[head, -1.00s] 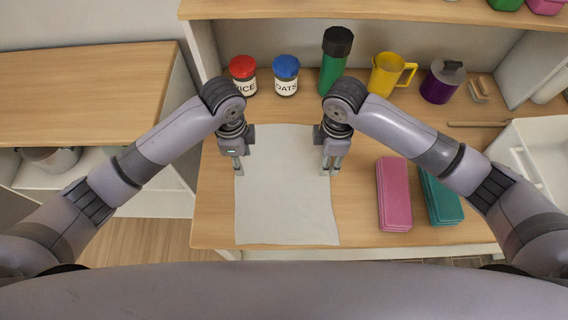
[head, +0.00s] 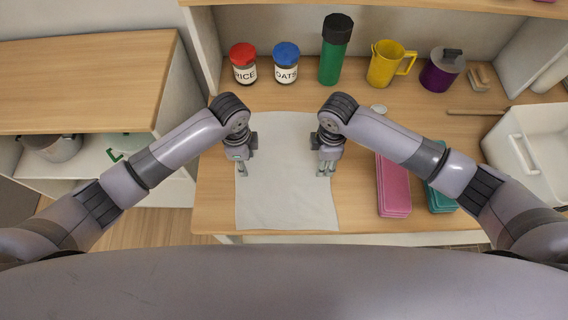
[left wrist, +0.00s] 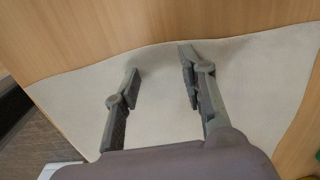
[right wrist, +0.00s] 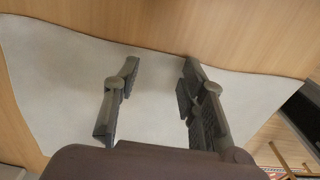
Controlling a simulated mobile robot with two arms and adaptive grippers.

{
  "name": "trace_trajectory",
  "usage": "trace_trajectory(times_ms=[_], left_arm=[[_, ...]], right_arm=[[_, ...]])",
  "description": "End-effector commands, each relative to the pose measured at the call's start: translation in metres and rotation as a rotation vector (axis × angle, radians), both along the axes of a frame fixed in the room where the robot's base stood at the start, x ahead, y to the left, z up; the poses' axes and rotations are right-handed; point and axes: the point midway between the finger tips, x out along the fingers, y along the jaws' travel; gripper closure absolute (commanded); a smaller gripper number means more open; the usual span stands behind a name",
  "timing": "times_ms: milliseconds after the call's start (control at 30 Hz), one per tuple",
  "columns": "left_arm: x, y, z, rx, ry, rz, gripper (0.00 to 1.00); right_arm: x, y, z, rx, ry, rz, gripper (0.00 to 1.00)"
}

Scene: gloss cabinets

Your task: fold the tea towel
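The off-white tea towel (head: 285,205) lies flat and spread out on the wooden counter, reaching close to its front edge. It also shows in the left wrist view (left wrist: 75,95) and the right wrist view (right wrist: 60,85), with a slightly wavy edge. My left gripper (head: 243,170) points down over the towel's left side, fingers apart and nothing between them in the left wrist view (left wrist: 158,65). My right gripper (head: 326,170) is over the towel's right side, also open and empty in the right wrist view (right wrist: 160,68). Whether the fingertips touch the cloth, I cannot tell.
A pink case (head: 393,190) and a teal case (head: 440,193) lie right of the towel. Behind stand a rice jar (head: 243,64), an oats jar (head: 286,64), a green bottle (head: 333,60), a yellow jug (head: 388,64) and a purple pot (head: 441,70). A white bin (head: 530,160) is at right.

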Motion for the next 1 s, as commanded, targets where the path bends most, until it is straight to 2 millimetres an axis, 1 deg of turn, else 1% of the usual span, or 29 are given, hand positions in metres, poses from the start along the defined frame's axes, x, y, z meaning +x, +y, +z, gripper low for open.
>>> trace_trajectory(times_ms=[33, 1000], left_arm=[[0.0, -0.0001, -0.0025, 0.0, 0.0, 0.0, 0.62], [-0.0005, 0.0, -0.0029, 0.0, 0.001, 0.0, 0.94]], right_arm=[[0.0001, 0.0, -0.0024, 0.0, 0.0, 0.0, 0.62], [-0.0003, -0.0002, -0.0028, 0.0, 0.001, 0.0, 0.94]])
